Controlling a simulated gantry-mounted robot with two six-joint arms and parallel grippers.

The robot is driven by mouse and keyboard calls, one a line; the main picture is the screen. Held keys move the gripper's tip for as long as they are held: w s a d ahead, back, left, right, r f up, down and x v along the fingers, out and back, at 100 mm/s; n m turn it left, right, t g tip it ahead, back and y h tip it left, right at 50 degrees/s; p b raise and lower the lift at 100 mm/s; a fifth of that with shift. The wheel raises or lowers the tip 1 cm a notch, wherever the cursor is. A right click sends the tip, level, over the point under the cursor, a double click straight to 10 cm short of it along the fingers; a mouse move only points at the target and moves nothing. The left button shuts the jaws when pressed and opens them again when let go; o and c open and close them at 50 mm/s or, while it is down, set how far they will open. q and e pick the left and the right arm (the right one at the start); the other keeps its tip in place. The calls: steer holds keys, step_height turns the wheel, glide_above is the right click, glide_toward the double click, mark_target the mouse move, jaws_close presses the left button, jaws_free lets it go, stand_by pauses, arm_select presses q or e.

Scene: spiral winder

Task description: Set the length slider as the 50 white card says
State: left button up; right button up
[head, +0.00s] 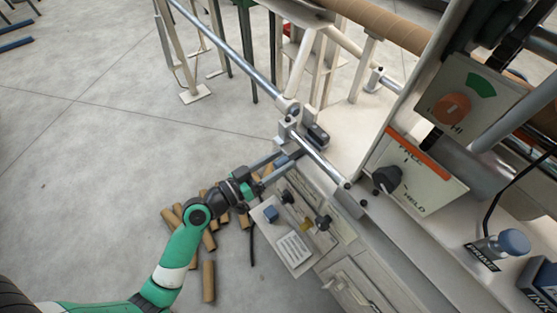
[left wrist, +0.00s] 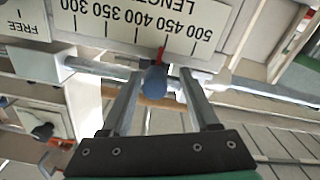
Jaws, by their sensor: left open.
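My left gripper (head: 284,160) reaches to the rail at the machine's near corner. In the left wrist view my left gripper (left wrist: 165,82) is open, its two fingers on either side of the slider's blue knob (left wrist: 153,82), with gaps visible. A red pointer (left wrist: 161,54) stands above the knob at the white length scale (left wrist: 140,25), which reads upside down from 300 to 500. The pointer is near the 450 mark; the exact reading is unclear. A white card (head: 294,248) with small, unreadable print lies on the front panel. My right gripper is not in view.
A dark FREE/HELD knob (head: 387,179) and an orange dial (head: 453,107) are on the machine at right. Several cardboard tubes (head: 209,280) lie on the floor beside my left arm. The floor (head: 90,150) at left is clear.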

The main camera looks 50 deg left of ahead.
arm_select(q)
steer(key=shift+d, duration=0.15)
steer(key=shift+s, duration=0.3)
steer(key=s+a, duration=0.1)
steer(key=s, duration=1)
steer(key=shift+a, duration=0.1)
